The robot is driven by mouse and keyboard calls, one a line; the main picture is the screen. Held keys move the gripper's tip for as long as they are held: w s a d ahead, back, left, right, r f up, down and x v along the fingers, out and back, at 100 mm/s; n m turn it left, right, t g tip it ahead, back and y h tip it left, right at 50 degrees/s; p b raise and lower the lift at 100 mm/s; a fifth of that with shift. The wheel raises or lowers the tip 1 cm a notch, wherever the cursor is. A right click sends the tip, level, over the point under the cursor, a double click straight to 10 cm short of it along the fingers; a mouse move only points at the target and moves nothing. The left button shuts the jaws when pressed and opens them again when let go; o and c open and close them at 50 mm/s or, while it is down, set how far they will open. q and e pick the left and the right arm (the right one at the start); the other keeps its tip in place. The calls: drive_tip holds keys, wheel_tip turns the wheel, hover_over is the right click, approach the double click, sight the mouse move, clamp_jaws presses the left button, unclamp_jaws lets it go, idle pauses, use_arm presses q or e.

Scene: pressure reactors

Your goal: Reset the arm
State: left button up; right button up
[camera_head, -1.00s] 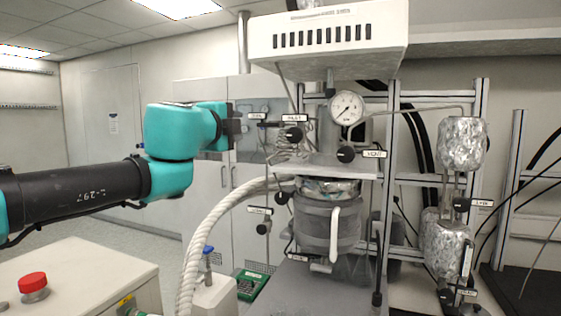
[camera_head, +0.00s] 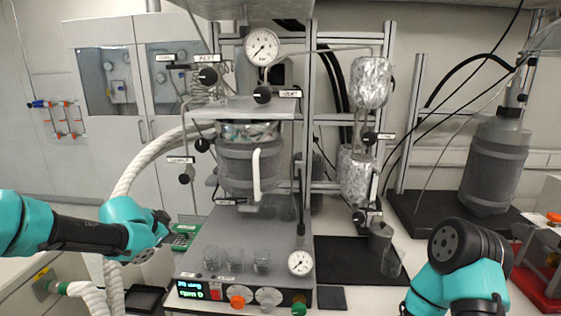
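My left arm comes in from the left edge. Its teal wrist ends in a small dark tip, my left gripper (camera_head: 163,224), beside the thick white hose and left of the reactor vessel. Its fingers cannot be made out, and it appears apart from the reactor. My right arm rises from the bottom right with teal links and a dark round joint. No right gripper fingers show. The pressure reactor (camera_head: 250,165) stands in the middle with a grey jacketed vessel and a white handle. A round pressure gauge (camera_head: 262,46) is above it.
The reactor's base (camera_head: 235,248) carries several small glass beakers, a small dial and a front panel with knobs. Foil-wrapped cylinders (camera_head: 371,82) hang on the metal frame to the right. A grey vessel (camera_head: 494,165) stands on a black board at the far right.

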use_arm(q)
drive_tip(key=s+a+f+n+g, duration=0.1)
drive_tip(key=s+f+n+g, duration=0.3)
drive_tip(key=f, duration=0.7)
drive_tip(key=s+f+n, duration=0.2)
drive_tip(key=s+f, duration=0.4)
drive_tip(key=f, duration=0.5)
drive_tip(key=s+d+f+n+g+h, duration=0.1)
drive_tip(key=s+d+f+n+g, duration=0.1)
drive_tip(key=s+d+f, duration=0.3)
drive_tip(key=s+d+f+n+g, duration=0.2)
drive_tip(key=s+d+f, duration=0.4)
drive_tip(key=s+f, duration=0.8)
drive_tip(key=shift+f+n+h, duration=0.15)
drive_tip(key=shift+n+h, duration=0.25)
drive_tip(key=shift+n, duration=0.3)
